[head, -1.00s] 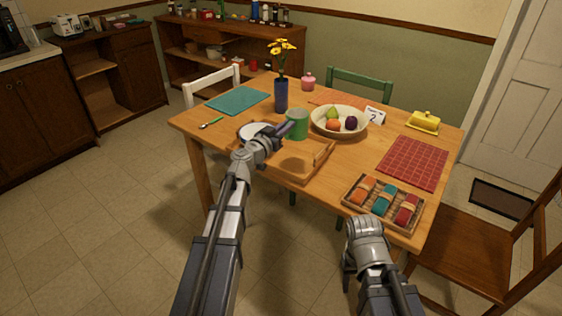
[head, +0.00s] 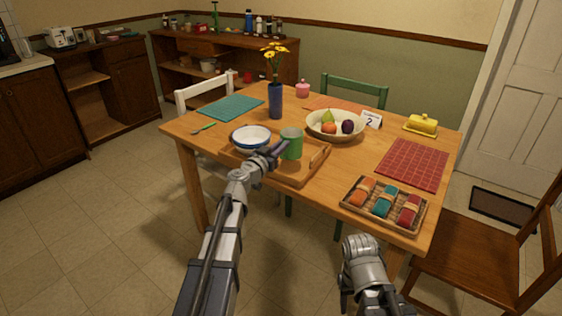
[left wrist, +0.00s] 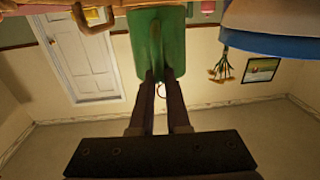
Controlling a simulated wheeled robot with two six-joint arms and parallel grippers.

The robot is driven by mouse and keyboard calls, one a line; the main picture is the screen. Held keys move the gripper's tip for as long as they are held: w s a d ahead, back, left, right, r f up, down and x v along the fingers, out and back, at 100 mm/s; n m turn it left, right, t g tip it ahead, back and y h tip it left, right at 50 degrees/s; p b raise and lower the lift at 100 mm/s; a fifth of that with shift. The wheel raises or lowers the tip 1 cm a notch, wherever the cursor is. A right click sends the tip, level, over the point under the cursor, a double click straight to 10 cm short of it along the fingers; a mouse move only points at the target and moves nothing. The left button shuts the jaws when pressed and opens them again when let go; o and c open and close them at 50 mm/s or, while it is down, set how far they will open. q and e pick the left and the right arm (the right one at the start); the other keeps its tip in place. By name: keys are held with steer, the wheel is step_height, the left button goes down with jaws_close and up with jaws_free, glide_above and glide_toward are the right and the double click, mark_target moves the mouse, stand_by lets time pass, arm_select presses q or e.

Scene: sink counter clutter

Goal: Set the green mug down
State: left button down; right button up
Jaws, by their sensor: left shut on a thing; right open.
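The green mug (head: 291,143) is upright at the wooden tray (head: 290,178), right of the blue-rimmed white bowl (head: 250,138). I cannot tell whether its base touches the tray. My left gripper (head: 274,153) is shut on the mug from the front left. In the left wrist view, which is upside down, both fingers (left wrist: 159,80) reach the mug (left wrist: 158,30), and the bowl (left wrist: 275,38) is beside it. My right gripper (head: 347,290) hangs low in front of the table, empty; its fingertips are hardly visible.
A fruit bowl (head: 335,126) is behind and right of the mug, and a blue vase with yellow flowers (head: 275,101) stands behind it. A basket of rolled napkins (head: 384,203) is at the front right. The tray's right part is clear.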

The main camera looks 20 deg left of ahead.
mark_target(281, 158)
arm_select(q)
step_height(281, 158, down, 4)
steer(key=b, duration=0.3)
steer(key=shift+r+b, duration=0.2)
steer(key=shift+b, duration=0.15)
steer(key=shift+f, duration=0.2)
steer(key=c, duration=0.9)
jaws_free()
steer(key=shift+r, duration=0.1)
